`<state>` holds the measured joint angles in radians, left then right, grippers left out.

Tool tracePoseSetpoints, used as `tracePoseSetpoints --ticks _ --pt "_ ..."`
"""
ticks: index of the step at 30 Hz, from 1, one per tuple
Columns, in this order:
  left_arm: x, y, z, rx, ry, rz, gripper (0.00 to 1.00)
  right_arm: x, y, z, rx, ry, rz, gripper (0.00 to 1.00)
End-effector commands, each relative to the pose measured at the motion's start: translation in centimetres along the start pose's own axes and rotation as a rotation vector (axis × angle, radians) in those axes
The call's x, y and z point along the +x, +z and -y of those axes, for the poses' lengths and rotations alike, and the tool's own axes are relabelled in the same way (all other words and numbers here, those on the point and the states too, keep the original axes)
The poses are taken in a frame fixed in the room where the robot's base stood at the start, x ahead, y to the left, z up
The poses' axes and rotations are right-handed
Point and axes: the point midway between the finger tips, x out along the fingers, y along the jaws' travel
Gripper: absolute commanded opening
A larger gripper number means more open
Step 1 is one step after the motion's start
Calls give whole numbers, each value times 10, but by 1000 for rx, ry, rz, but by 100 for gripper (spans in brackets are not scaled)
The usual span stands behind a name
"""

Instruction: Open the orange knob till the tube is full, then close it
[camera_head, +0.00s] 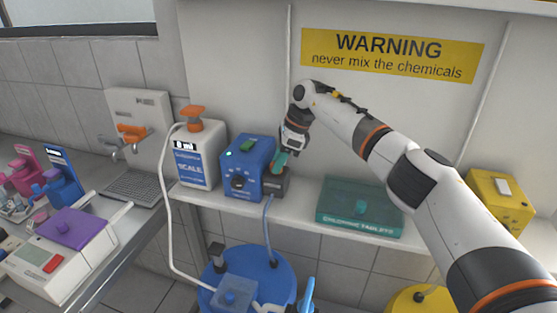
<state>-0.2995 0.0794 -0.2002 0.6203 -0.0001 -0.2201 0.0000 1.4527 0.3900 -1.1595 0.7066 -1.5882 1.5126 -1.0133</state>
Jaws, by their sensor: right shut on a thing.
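An orange knob (195,112) sits on top of a white container (202,165) with a blue SCALE label, whose display reads 0 ml. A second orange handle (132,131) is on the wall tap to its left. A thin white tube (167,205) runs from the container's top down toward the floor. My right gripper (284,157) reaches in from the right, away from both orange parts. It is shut on a small teal knob (280,160) on the dark block at the blue pump's right side; its fingertips are small and partly hidden. My left gripper is not in view.
The blue pump box (242,170) stands beside the container on the white shelf (300,209). A teal chlorine tablets box (360,207) and a yellow box (498,202) are to the right. A blue barrel (275,263) stands below. Lab devices crowd the left bench.

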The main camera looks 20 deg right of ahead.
Motion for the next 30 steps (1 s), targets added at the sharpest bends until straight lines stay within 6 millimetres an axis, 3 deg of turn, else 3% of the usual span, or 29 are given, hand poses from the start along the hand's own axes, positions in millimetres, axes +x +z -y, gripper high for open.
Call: tracePoseSetpoints --ticks 1,5,17,30 --pt "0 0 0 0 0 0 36 -2 0 -1 0 5 -1 34" --pt "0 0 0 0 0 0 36 -2 0 -1 0 4 -1 52" --pt "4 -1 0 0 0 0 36 -10 1 -1 1 4 -1 52" --pt "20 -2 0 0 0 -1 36 -98 0 -1 2 6 -1 52"
